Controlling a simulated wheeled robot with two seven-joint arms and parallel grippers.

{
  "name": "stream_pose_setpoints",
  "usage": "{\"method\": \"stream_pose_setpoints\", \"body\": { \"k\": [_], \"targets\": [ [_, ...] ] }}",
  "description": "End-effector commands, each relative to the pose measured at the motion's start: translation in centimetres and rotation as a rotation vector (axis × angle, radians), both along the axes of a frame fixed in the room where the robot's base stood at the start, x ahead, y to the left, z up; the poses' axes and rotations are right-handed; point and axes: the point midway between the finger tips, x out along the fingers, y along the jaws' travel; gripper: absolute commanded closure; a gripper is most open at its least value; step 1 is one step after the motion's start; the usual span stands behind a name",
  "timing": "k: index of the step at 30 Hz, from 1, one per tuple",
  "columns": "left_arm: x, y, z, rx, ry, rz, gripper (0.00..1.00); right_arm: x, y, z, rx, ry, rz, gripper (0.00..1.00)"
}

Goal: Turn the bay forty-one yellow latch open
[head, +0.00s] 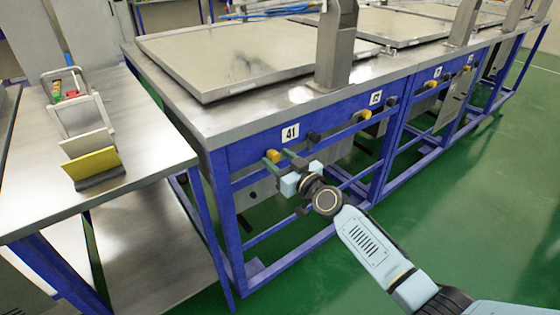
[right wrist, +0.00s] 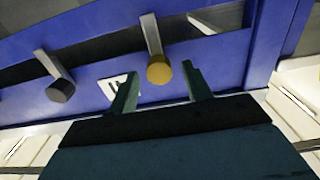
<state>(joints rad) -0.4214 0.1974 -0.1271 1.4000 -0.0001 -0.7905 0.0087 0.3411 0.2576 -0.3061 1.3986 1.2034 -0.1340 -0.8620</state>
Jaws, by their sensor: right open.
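The bay forty-one yellow latch (head: 272,156) sits on the blue front rail below the white 41 label (head: 290,132). In the right wrist view the latch's round yellow end (right wrist: 159,72) shows with a grey metal bar running from it. My right gripper (head: 284,159) is at the latch, its two dark green fingers apart. In the right wrist view the fingers (right wrist: 160,66) stand either side of the yellow end, with gaps visible; I cannot tell how deep it lies between them. The label is partly hidden behind one finger there. My left gripper is not in view.
A black knob (head: 314,137) is right of the latch, also in the right wrist view (right wrist: 60,91). Farther right are another yellow latch (head: 364,115) and black knob (head: 391,101). A steel side table (head: 150,140) stands left. Green floor (head: 470,210) is open at right.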

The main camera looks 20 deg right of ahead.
Motion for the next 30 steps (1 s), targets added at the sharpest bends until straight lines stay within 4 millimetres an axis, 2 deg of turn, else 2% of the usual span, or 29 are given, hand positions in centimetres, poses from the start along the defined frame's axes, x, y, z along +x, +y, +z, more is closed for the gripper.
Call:
{"method": "stream_pose_setpoints", "body": {
  "k": [2, 12, 23, 30],
  "targets": [
    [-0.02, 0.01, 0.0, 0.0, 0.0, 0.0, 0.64, -0.02, -0.01, 0.0, 0.0, 0.0, 0.0, 0.51],
    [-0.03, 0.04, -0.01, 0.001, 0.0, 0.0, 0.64, -0.03, -0.02, -0.01, 0.0, 0.0, 0.0, 0.95],
    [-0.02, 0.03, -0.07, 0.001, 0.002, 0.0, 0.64, -0.04, -0.05, -0.05, 0.055, 0.02, -0.001, 0.95],
    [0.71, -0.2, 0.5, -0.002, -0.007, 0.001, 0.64, -0.02, -0.12, -0.08, 0.205, 0.074, -0.001, 0.95]
  ]
}}
